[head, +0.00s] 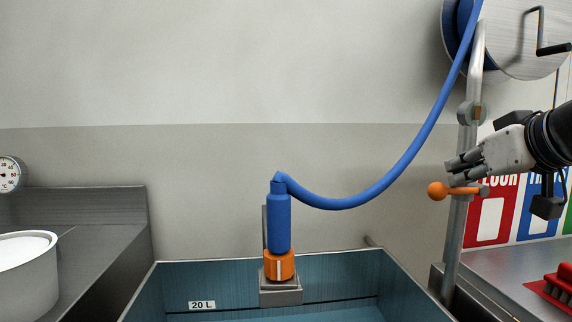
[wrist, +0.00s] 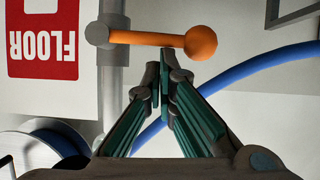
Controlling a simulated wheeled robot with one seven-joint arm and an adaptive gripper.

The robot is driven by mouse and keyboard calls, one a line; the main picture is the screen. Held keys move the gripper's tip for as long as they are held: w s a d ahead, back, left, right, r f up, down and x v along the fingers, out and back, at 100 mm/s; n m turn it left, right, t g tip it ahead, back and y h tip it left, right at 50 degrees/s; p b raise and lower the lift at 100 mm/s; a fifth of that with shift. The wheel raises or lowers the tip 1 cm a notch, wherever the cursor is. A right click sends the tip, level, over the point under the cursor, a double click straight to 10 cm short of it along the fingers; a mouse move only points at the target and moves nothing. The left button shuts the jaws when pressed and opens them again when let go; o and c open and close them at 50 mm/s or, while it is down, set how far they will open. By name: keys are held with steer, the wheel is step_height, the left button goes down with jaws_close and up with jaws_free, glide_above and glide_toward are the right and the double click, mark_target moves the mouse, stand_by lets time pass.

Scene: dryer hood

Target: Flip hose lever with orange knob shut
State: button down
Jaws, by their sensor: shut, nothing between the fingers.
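The lever with the orange knob (head: 438,191) sticks out to the left from a grey upright pipe (head: 456,235) in the head view. Its orange arm lies about level, across the line of the pipe. In the wrist view the orange knob (wrist: 201,44) and its arm cross the top of the picture, joined to a grey pivot. My gripper (head: 456,166) is shut and empty, just above the lever arm in the head view. In the wrist view its fingertips (wrist: 163,60) meet close beside the arm near the knob; I cannot tell whether they touch it.
A blue hose (head: 385,180) runs from a reel (head: 520,45) at top right to a blue nozzle (head: 279,220) with an orange collar over a teal basin (head: 160,295). A red brush (head: 558,287) lies on the right counter. A white bucket (head: 22,262) stands at left.

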steer(key=shift+r, duration=0.15)
steer(key=s+r+p, duration=0.3)
steer(key=s+r, duration=0.5)
steer(key=shift+s+d+p, duration=0.15)
steer(key=shift+d+p, duration=0.15)
